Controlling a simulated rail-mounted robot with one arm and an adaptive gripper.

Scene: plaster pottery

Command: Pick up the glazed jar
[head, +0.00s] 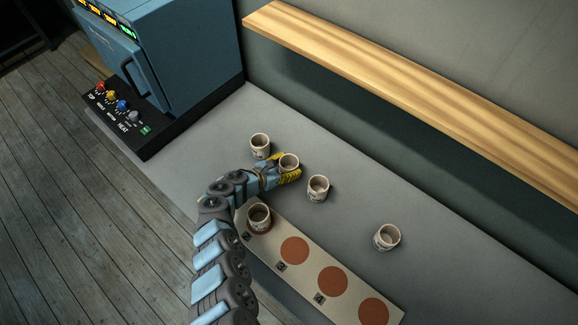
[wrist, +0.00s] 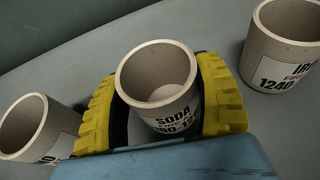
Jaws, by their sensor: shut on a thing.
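My gripper (head: 287,169) has its yellow fingers shut around a beige, open-topped jar (head: 289,161). In the wrist view this jar (wrist: 160,82) sits between the two fingers, and its label begins with "SODA"; the lower part of the label is hidden by my gripper. The jar looks empty and roughly upright. I cannot tell whether its base touches the counter. Similar jars stand near it: one behind left (head: 260,145), one to the right (head: 318,188), and one farther right (head: 386,238).
A blue kiln (head: 185,60) with a control panel stands at the upper left. A wooden shelf (head: 400,88) runs above the counter. The counter's right part is mostly clear.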

